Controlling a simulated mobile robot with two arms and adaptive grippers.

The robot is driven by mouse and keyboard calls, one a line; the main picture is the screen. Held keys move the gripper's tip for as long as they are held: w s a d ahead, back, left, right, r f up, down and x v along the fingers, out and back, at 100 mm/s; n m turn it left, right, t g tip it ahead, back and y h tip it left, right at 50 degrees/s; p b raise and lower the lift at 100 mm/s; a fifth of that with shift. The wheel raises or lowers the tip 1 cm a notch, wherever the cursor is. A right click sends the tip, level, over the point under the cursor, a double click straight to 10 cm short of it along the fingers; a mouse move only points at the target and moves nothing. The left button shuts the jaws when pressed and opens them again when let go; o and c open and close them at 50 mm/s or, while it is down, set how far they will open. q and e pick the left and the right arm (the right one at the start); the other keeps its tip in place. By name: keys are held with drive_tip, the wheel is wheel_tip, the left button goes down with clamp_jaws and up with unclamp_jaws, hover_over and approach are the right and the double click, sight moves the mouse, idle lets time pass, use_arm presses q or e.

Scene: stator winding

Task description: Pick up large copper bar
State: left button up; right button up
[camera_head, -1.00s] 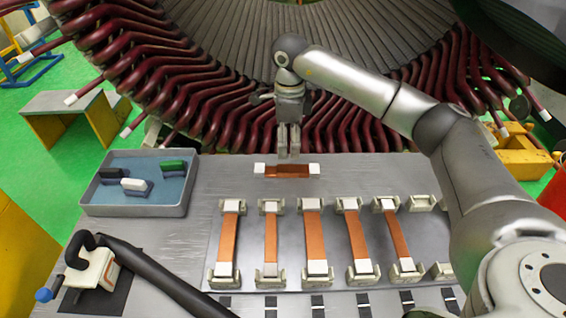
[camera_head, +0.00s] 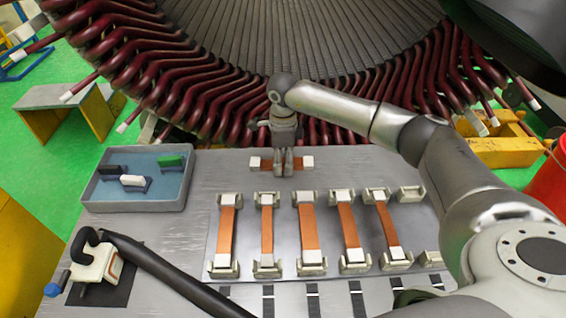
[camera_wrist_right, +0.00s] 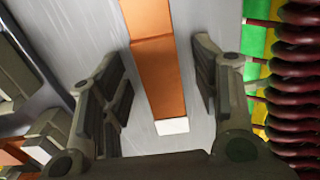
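A copper bar (camera_head: 267,163) with white ends lies crosswise on the grey table, at the back near the stator. Several copper bars (camera_head: 309,228) stand lengthwise in pale holders in front of it. My right gripper (camera_head: 288,166) is over the middle of the crosswise bar and hides part of it in the head view. In the right wrist view the copper bar (camera_wrist_right: 158,80) runs between the two spread fingers of the right gripper (camera_wrist_right: 162,95), with a gap on each side. Its white end (camera_wrist_right: 173,126) shows near the palm. My left gripper is not in view.
A grey-blue tray (camera_head: 135,207) with several small blocks stands at the left of the table. A white and black tool (camera_head: 92,262) and a thick black tube (camera_head: 165,275) lie at the front left. The stator's dark red windings (camera_head: 200,105) rise close behind the table.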

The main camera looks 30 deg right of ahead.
clamp_jaws()
drive_tip(key=shift+w+r, duration=0.15)
drive_tip(key=shift+r, duration=0.05)
idle(0.3)
